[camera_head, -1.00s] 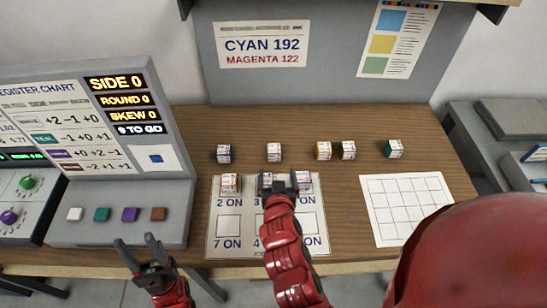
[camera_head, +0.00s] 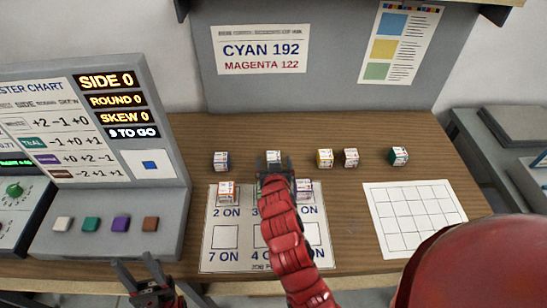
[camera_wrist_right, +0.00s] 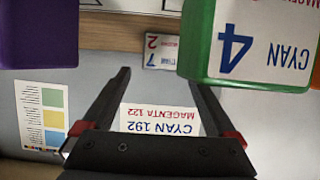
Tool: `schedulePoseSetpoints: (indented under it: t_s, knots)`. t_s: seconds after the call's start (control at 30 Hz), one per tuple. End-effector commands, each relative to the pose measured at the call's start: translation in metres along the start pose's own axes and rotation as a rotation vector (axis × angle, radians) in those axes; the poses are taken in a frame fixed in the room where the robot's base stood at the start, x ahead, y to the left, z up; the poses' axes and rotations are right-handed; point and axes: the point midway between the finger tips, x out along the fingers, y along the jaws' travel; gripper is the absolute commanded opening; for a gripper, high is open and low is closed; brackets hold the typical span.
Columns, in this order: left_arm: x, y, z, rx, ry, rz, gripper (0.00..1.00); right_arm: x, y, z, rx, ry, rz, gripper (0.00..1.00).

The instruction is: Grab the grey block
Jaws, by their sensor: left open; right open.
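The grey block (camera_head: 274,156), with a white printed label, sits in the back row on the wooden table. In the right wrist view the grey block (camera_wrist_right: 163,52) shows upside down, just past the fingertips and roughly between them. My right gripper (camera_head: 273,166) is open, close in front of the block, with nothing held; its open fingers also show in the right wrist view (camera_wrist_right: 163,80). My left gripper (camera_head: 139,268) is open and empty at the bottom left, well away from the block.
A blue block (camera_head: 221,161) stands left of it; yellow (camera_head: 325,158), black (camera_head: 350,157) and teal (camera_head: 398,156) blocks stand right. Orange (camera_head: 226,193) and purple (camera_head: 303,189) blocks sit on the numbered mat (camera_head: 211,262). A green block (camera_wrist_right: 202,40) is near the right wrist.

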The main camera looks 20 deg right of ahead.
Motion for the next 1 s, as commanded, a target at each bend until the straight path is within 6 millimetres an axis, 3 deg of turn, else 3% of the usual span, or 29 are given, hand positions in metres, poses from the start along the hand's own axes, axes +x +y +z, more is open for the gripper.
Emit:
schedulePoseSetpoints:
  t_s: [0.13, 0.37, 0.87, 1.0]
  knots:
    - [0.006, 0.000, -0.001, 0.000, 0.000, 0.000, 0.50, 0.015, 0.001, 0.000, -0.002, -0.001, 0.001, 0.93]
    - [0.005, 0.000, -0.001, 0.000, 0.000, 0.000, 0.50, 0.017, 0.000, 0.001, -0.001, 0.001, 0.000, 0.93]
    - [0.005, 0.000, -0.001, 0.000, 0.000, 0.000, 0.50, 0.017, 0.000, 0.001, -0.001, 0.001, 0.000, 0.04]
    - [0.006, 0.000, -0.001, 0.000, 0.000, 0.000, 0.50, 0.017, 0.000, 0.000, -0.001, 0.001, 0.000, 0.01]
